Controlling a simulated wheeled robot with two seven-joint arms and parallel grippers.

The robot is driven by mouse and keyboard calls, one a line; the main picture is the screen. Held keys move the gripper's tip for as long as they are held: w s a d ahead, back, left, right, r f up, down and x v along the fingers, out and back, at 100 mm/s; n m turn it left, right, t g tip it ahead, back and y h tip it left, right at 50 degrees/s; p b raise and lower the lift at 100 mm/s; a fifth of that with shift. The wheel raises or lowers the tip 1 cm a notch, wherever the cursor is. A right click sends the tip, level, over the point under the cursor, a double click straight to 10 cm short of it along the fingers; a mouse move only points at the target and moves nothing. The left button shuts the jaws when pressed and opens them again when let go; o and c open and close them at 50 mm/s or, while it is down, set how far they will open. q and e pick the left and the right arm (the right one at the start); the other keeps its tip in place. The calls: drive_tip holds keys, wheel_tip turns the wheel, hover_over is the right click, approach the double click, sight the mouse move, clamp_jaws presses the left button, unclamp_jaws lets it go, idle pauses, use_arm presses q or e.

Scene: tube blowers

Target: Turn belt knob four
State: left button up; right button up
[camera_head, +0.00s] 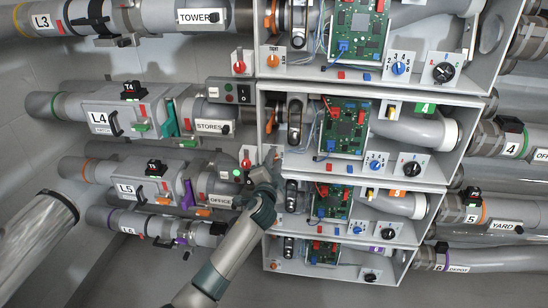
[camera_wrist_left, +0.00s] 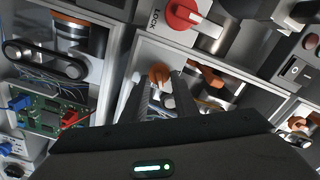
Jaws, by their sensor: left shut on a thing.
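An orange-brown knob (camera_wrist_left: 160,75) sits on a pale plate between the fingers of my left gripper (camera_wrist_left: 160,92) in the left wrist view. The fingers are closed on its two sides. In the head view, my left gripper (camera_head: 272,163) reaches up to the lower left corner of the box marked with a green 4 (camera_head: 425,108). The knob there is largely hidden by the gripper. I cannot tell how far the knob is turned. My right gripper is not in view.
A red LOCK knob (camera_wrist_left: 185,14) is close by. A green circuit board (camera_head: 345,128), a blue dial (camera_head: 375,165) and a black dial (camera_head: 412,168) lie to the right. Similar boxes stand above and below.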

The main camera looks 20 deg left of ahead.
use_arm(q)
drive_tip(key=m, duration=0.2)
drive_tip(key=m+p, duration=0.1)
drive_tip(key=m, duration=0.1)
drive_tip(key=m+p, duration=0.1)
drive_tip(key=shift+f+m, duration=0.35)
drive_tip(key=shift+m, duration=0.05)
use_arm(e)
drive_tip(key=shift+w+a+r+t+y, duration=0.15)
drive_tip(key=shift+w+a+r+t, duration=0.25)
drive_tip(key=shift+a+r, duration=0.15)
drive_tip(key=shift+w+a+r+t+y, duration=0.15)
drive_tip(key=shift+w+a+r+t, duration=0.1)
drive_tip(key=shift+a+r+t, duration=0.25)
use_arm(q)
drive_tip(key=o, duration=0.8)
drive_tip(key=shift+s+d, duration=0.1)
